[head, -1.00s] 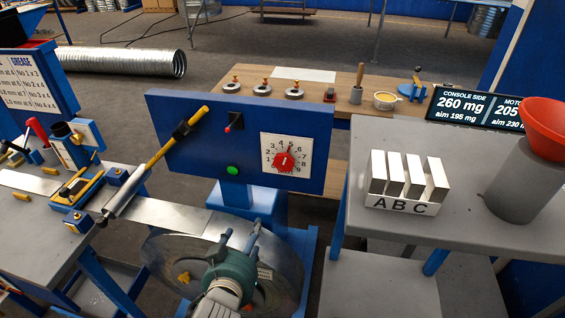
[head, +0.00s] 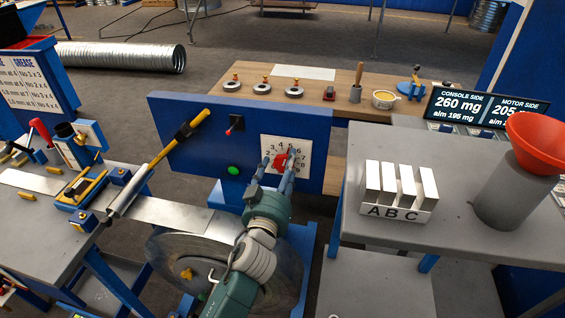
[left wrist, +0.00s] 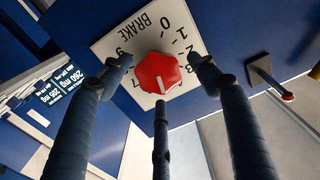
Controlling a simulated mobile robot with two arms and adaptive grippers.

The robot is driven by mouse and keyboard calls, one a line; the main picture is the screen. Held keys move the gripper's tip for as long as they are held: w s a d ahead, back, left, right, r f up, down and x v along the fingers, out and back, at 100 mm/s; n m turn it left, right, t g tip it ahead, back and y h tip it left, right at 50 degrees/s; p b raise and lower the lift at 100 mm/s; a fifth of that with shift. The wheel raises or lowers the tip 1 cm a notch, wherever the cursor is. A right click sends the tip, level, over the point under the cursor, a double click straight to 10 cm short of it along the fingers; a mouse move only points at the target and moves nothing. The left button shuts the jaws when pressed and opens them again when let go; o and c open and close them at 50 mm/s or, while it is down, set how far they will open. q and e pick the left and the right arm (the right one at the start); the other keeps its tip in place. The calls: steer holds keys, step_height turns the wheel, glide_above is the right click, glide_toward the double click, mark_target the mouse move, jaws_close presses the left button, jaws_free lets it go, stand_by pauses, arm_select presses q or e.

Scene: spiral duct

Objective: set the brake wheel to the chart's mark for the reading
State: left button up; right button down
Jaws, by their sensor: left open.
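The red brake wheel (head: 280,161) sits on a white numbered dial (head: 304,152) on the blue console; it also shows in the left wrist view (left wrist: 157,73), on the plate marked BRAKE (left wrist: 118,40). Its white line points down in the wrist view, roughly toward 5; that number is hidden. My left gripper (head: 277,163) is open, its fingers spread around the wheel and pointing at the dial. In the wrist view (left wrist: 158,78) the fingertips look apart from the wheel. A chart headed GREASE (head: 28,83) stands at the left. My right gripper is not in view.
A display (head: 485,108) reads console side 260 mg, aim 195 mg; the motor side is partly hidden. A green button (head: 233,170) and red-tipped lever (head: 235,124) are left of the dial. A block rack marked A B C (head: 400,208) and red funnel (head: 538,140) stand right.

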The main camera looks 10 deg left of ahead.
arm_select(q)
steer(key=shift+w, duration=0.4)
steer(key=shift+r, duration=0.1)
steer(key=c, duration=1.1)
